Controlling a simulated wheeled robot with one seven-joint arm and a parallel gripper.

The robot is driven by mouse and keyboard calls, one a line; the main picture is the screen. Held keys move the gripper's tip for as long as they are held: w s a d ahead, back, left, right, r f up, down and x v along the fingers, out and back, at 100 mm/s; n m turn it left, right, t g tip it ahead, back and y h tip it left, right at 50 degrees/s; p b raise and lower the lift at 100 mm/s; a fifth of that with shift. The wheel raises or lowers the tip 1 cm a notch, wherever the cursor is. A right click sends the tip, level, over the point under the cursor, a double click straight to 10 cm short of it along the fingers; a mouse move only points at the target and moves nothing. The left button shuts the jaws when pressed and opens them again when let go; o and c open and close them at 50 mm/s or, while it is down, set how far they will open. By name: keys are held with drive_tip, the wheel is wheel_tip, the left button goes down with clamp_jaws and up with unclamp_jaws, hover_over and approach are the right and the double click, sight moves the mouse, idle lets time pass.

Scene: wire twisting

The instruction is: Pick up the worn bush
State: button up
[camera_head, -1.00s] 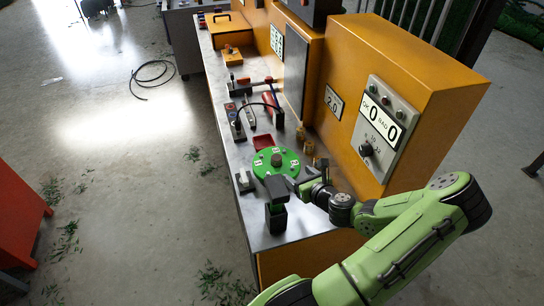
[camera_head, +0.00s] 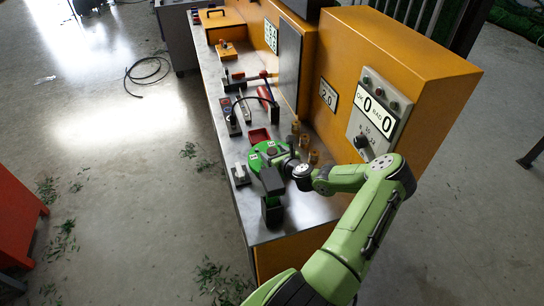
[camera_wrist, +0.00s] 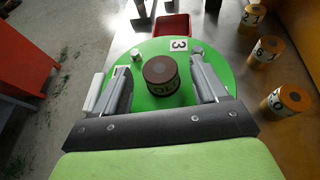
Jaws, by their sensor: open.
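A dark brown, short cylinder with a partly readable label, which looks like the worn bush (camera_wrist: 160,76), stands upright on a green round disc (camera_wrist: 150,48) with a white "3" tag. My gripper (camera_wrist: 160,68) is open, with one finger on each side of the bush in the wrist view. Gaps show between the bush and both fingers, and nothing is held. In the head view my gripper (camera_head: 268,165) is over the green disc (camera_head: 255,161) and hides part of it.
Several brass-coloured numbered bushes (camera_wrist: 267,50) stand to the right of the disc. A red tray (camera_wrist: 172,24) lies beyond it. A black container (camera_head: 271,212) stands at the bench's near end. The orange cabinet (camera_head: 420,70) walls off the right side.

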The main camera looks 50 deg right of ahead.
drive_tip(key=shift+r, duration=0.1)
drive_tip(key=c, duration=1.3)
